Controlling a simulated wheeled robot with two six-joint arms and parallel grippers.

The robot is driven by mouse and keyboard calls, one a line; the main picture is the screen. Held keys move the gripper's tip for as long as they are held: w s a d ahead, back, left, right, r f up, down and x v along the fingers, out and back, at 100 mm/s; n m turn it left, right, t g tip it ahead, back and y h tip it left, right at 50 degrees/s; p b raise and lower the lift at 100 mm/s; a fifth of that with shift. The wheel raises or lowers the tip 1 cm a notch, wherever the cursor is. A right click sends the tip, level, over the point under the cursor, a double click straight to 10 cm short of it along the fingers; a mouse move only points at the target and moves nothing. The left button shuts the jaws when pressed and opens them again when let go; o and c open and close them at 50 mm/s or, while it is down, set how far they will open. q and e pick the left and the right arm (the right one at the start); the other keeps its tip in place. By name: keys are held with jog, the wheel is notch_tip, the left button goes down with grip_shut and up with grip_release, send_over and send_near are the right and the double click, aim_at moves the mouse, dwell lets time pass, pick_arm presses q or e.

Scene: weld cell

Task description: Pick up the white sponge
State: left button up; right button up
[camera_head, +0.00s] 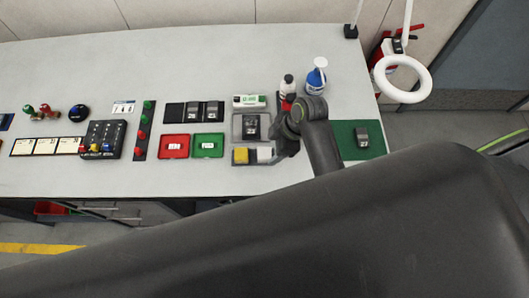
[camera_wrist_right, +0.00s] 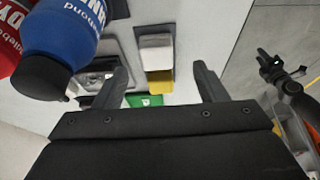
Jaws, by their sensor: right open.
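The white sponge (camera_head: 264,154) lies near the bench's front edge, right beside a yellow sponge (camera_head: 240,155). In the wrist view the white sponge (camera_wrist_right: 155,48) shows as a pale block just beyond my fingers, with the yellow sponge (camera_wrist_right: 160,82) below it. My right gripper (camera_wrist_right: 162,84) is open and empty, its two fingers spread to either side of the sponges' line. In the head view my right gripper (camera_head: 288,140) is just right of the white sponge, partly hidden by its own wrist. A small dark jointed arm end, seemingly my left gripper (camera_wrist_right: 264,58), shows at the wrist view's right.
A blue bottle (camera_head: 316,78) and a white-and-red bottle (camera_head: 287,86) stand behind my right wrist. A grey tray (camera_head: 236,129) holds a dark block behind the sponges. Red (camera_head: 163,146) and green (camera_head: 222,146) trays lie left. A green mat (camera_head: 344,130) lies right.

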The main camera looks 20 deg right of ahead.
aim_at(265, 153)
jog(key=x, duration=0.1)
jog(key=p+x, duration=0.1)
jog(key=x, duration=0.1)
jog(key=shift+w+a+f, duration=0.15)
jog(key=shift+w+a, duration=0.1)
jog(key=shift+w, duration=0.1)
pick_arm(q)
jog(key=shift+s+r+p, duration=0.3)
jog(key=shift+s+r, duration=0.25)
jog(key=shift+r, duration=0.3)
pick_arm(e)
jog(key=shift+a+f, duration=0.25)
jog(key=shift+f, duration=0.4)
jog(key=c, duration=1)
jog(key=shift+c, duration=0.2)
